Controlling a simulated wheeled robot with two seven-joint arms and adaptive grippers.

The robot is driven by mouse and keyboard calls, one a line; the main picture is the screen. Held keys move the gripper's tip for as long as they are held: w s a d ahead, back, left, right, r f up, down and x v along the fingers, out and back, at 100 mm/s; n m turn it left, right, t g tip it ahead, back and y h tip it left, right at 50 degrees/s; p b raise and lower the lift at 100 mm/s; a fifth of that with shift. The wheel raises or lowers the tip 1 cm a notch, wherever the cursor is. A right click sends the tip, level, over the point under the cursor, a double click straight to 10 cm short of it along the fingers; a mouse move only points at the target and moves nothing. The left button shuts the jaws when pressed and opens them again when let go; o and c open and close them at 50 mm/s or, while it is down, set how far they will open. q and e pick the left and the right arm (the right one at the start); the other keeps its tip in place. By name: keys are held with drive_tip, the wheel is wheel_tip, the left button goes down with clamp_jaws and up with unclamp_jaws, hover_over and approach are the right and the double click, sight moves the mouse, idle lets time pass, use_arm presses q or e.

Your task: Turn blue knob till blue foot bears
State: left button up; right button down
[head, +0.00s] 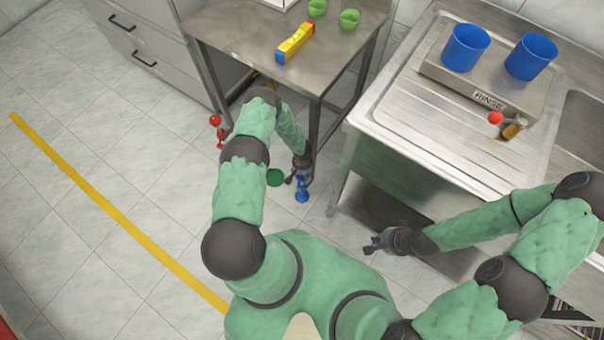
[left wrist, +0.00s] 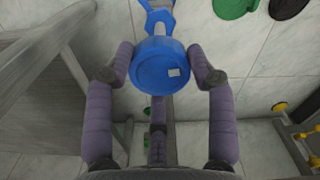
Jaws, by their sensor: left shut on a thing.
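In the left wrist view, the round blue knob (left wrist: 160,68) with a small pale square mark sits between the fingers of my left gripper (left wrist: 163,70), which is shut on it. A blue forked piece (left wrist: 153,14), perhaps the blue foot, shows just beyond the knob. In the head view my left gripper (head: 299,176) is low by the steel table's front right leg, with blue parts (head: 302,190) at its tip. Whether the blue foot touches the floor cannot be told. My right gripper (head: 376,243) looks open and empty, in front of the sink unit.
The steel table (head: 238,30) carries a yellow level (head: 295,43) and two green cups (head: 349,19). A red foot (head: 217,131) and a green disc (head: 275,177) are near my left arm. The sink unit (head: 400,107) with two blue cups (head: 465,47) stands right.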

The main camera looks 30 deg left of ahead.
use_arm(q)
drive_tip(key=shift+w+a+r+m, duration=0.2)
drive_tip(key=shift+w+a+m, duration=0.3)
drive_tip(key=shift+m, duration=0.1)
drive_tip(key=shift+w+d, duration=0.15)
drive_tip(key=o, duration=1.2)
drive_tip(key=shift+c, duration=0.2)
drive_tip(key=shift+r, duration=0.1)
wheel_tip(320, 180, up, 12)
drive_tip(key=shift+s+d, duration=0.15)
drive_tip(key=shift+s, duration=0.05)
